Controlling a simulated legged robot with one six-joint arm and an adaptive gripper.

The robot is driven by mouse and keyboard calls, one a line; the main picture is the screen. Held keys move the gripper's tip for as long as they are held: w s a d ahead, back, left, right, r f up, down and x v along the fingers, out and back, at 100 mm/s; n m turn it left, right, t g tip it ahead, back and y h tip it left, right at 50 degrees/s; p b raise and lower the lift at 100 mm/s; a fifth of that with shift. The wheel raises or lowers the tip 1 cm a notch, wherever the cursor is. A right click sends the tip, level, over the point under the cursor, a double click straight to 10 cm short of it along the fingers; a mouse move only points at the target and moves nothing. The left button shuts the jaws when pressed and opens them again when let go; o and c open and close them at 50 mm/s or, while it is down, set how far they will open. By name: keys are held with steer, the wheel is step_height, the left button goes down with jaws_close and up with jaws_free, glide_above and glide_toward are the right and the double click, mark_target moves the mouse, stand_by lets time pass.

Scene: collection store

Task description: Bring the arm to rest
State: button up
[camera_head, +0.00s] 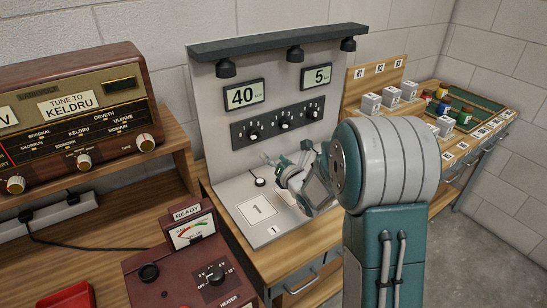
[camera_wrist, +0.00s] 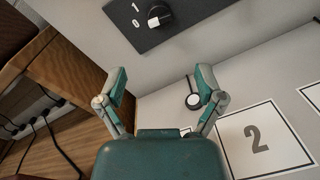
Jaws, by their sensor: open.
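My gripper (camera_head: 284,156) is open and empty. In the head view it hangs over the light grey base of a panel stand (camera_head: 222,188), in front of a dark knob strip (camera_head: 282,125). In the wrist view its two green fingers (camera_wrist: 160,78) stand wide apart with nothing between them. The strip shows there too, with one knob (camera_wrist: 159,17) marked 1 and 0. My large arm link hides part of the stand's right side in the head view.
A square marked 2 (camera_wrist: 257,140) lies near the right finger. A radio (camera_head: 75,118) and a maroon READY meter box (camera_head: 190,262) stand at left. Small white boxes (camera_head: 391,95) and coloured jars (camera_head: 443,105) sit behind my arm. Cables (camera_wrist: 50,135) trail at left.

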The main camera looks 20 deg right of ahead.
steer(key=s+d+r+m+g+h, duration=0.1)
steer(key=s+r+m+g+h, duration=0.55)
steer(key=s+m, duration=0.8)
steer(key=s+a+m+g+y, duration=0.1)
steer(key=s+a+m+g, duration=0.1)
steer(key=s+m, duration=0.7)
steer(key=s+a+m+g+y, duration=0.1)
steer(key=s+m+g, duration=0.2)
steer(key=s+m, duration=0.7)
steer(key=shift+s+a+r, duration=0.35)
steer(key=shift+s+r, duration=0.1)
steer(key=shift+s, duration=0.8)
